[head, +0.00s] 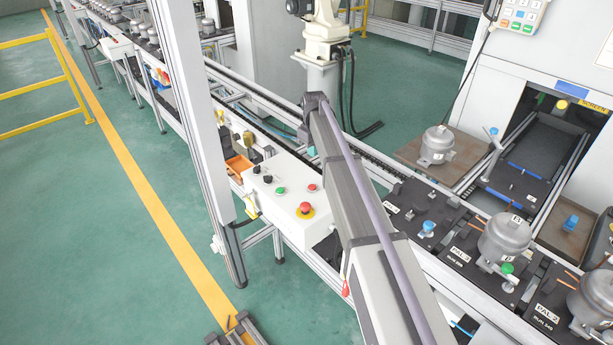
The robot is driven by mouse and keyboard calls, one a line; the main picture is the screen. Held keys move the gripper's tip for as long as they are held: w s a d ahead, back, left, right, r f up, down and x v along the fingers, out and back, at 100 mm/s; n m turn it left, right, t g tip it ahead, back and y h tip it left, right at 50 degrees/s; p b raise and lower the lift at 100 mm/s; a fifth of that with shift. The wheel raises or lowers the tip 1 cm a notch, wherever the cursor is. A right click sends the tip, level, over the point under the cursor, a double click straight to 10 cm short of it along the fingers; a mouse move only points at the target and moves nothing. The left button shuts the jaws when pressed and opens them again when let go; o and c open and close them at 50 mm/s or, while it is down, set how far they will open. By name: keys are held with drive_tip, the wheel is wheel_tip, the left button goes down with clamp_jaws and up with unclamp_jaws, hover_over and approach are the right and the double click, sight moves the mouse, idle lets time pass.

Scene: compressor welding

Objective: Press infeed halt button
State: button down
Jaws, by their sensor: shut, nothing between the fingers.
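A white control box (289,217) is mounted on the near side of the conveyor, left of my arm. No labels are readable, so I cannot tell which one is the infeed halt button. My arm reaches up from the bottom, passing just right of the box. My gripper is not visible; the arm's far links may hide it.
The conveyor runs diagonally and carries black pallets (430,207) with grey compressors (505,238) at the right. A white post (197,140) stands left of the box. An orange bin (239,168) sits behind it.

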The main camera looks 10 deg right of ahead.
sight(312, 186)
wheel_tip(312, 186, down, 14)
drive_tip(key=b, duration=1.4)
drive_tip(key=shift+w+a+f, duration=0.1)
drive_tip(key=shift+w+f, duration=0.05)
